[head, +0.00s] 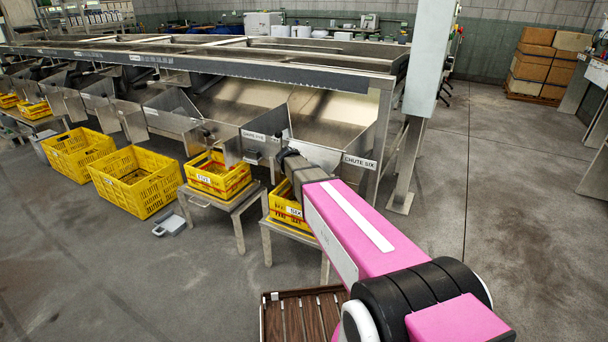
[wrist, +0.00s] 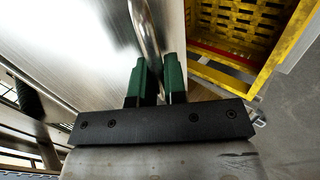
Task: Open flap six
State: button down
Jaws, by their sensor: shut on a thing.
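The chute six front (head: 360,162), a bare metal plate with a "CHUTE SIX" label, is at the centre right of the head view, partly hidden by my arm. My gripper (wrist: 155,78) is shut on a bent metal bar handle (wrist: 143,28) in the wrist view. The handle rises between the two green fingers, beside a broad shiny metal panel (wrist: 70,40). In the head view the end of my arm hides the fingertips, the handle and most of the flap, so how far the flap stands open cannot be told.
A yellow crate marked SIX (head: 284,209) stands on a metal stand below chute six; a yellow crate also shows in the wrist view (wrist: 208,72). Crate five (head: 217,183) stands to its left on its own stand. A metal post (head: 405,165) is at right, with open floor beyond.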

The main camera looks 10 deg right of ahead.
notch_tip(320, 180, up, 11)
jog(key=s+a+g+y, duration=0.1)
jog(key=s+g+y, duration=0.1)
jog(key=g+y, duration=0.2)
jog(key=shift+s+a+g+y, duration=0.15)
jog(key=shift+a+g+y, duration=0.2)
jog(key=shift+g, duration=0.95)
jog(key=shift+d, duration=0.1)
jog(key=c, duration=1.2)
grip_release()
